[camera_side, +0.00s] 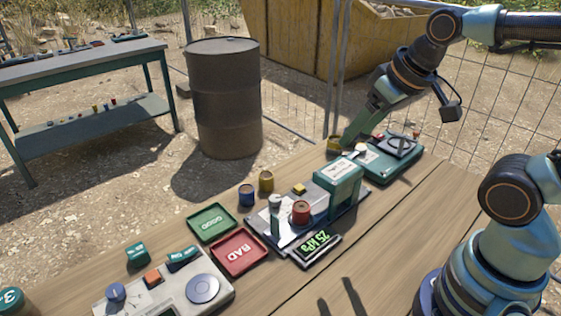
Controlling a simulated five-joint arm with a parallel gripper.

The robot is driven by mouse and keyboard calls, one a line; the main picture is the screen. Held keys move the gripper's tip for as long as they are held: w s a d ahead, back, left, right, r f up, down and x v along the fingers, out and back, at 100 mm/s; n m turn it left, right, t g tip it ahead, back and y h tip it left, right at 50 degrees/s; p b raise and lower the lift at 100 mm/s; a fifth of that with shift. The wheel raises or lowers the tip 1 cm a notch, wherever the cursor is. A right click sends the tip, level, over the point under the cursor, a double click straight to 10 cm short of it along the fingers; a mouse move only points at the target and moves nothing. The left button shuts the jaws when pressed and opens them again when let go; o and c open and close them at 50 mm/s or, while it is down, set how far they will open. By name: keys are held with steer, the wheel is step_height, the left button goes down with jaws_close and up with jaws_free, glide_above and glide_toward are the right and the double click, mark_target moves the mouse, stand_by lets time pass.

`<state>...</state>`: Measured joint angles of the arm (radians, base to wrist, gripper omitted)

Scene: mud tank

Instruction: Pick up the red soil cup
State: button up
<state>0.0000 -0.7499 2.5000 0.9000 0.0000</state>
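The red soil cup (301,212) stands upright on the plate of a green-and-grey test device (338,182), in front of its green housing. My gripper (347,142) points down at the far end of the table, beyond the device and well apart from the red cup. A yellow cup (333,145) is at its fingertips; whether it is held or only beside them, I cannot tell. The finger gap is not clearly visible.
A blue cup (246,195) and another yellow cup (266,181) stand left of the device. A green GOOD tray (203,234) and red BAD tray (228,266) lie nearby. A display (316,248) sits in front. A green scale-like unit (411,167) is beside my gripper.

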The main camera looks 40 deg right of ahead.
steer(key=shift+o, duration=0.3)
steer(key=n+g, duration=0.6)
steer(key=n, duration=0.6)
glide_above(301, 208)
step_height(301, 208, down, 10)
steer(key=f, duration=0.6)
steer(key=shift+w+f, duration=0.25)
steer(key=shift+f, duration=0.05)
steer(key=shift+s+f, duration=0.15)
steer(key=shift+f, duration=1.2)
steer(key=shift+s+f, duration=0.1)
steer(key=shift+f, duration=1.25)
jaws_close()
